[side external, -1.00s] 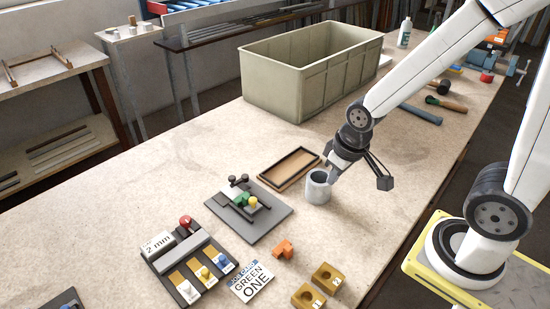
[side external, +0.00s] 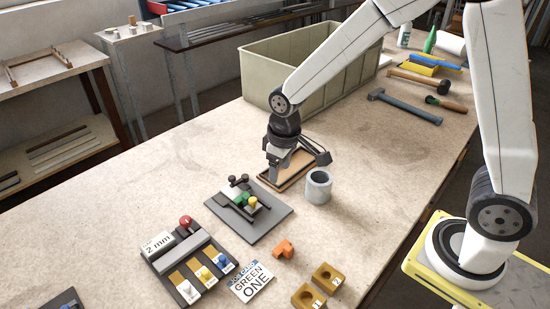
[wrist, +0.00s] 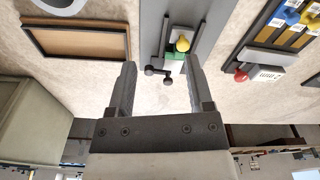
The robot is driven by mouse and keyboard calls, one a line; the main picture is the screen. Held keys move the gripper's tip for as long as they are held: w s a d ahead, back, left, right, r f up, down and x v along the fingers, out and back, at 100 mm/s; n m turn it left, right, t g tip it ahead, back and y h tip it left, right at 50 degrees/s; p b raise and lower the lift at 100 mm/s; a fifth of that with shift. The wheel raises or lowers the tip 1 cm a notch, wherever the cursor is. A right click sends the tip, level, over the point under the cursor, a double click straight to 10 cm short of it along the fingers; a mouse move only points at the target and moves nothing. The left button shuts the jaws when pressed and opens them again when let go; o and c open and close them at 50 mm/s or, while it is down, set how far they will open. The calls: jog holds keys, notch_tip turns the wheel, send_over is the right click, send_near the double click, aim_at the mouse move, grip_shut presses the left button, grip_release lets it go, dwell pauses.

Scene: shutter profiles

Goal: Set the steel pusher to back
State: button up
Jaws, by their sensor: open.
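A grey base plate (side external: 266,222) carries a small fixture with a green block (side external: 241,199), a yellow knob (side external: 252,202) and dark bars with round ends (side external: 238,181). I cannot tell for sure which part is the steel pusher. In the wrist view the yellow knob (wrist: 183,44), the green block (wrist: 176,56) and the dark round-ended piece (wrist: 158,71) show ahead of and between my fingers. My gripper (side external: 274,177) is open and empty, above the table just behind the fixture and beside the tray. In the wrist view its fingers (wrist: 162,68) stand wide apart, touching nothing visible.
A brown-rimmed tray (side external: 299,181) and grey cup (side external: 318,188) stand right of the fixture. A large bin (side external: 262,88) stands behind. A switch panel (side external: 184,272), a sign (side external: 251,281), an orange piece (side external: 284,249) and two yellow blocks (side external: 326,277) lie in front.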

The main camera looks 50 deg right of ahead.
jog(key=n+g, duration=0.1)
jog(key=n, duration=0.1)
send_over(253, 199)
jog(key=shift+a+f, duration=0.1)
jog(key=shift+f, duration=0.75)
jog(key=shift+f, duration=3.9)
grip_shut()
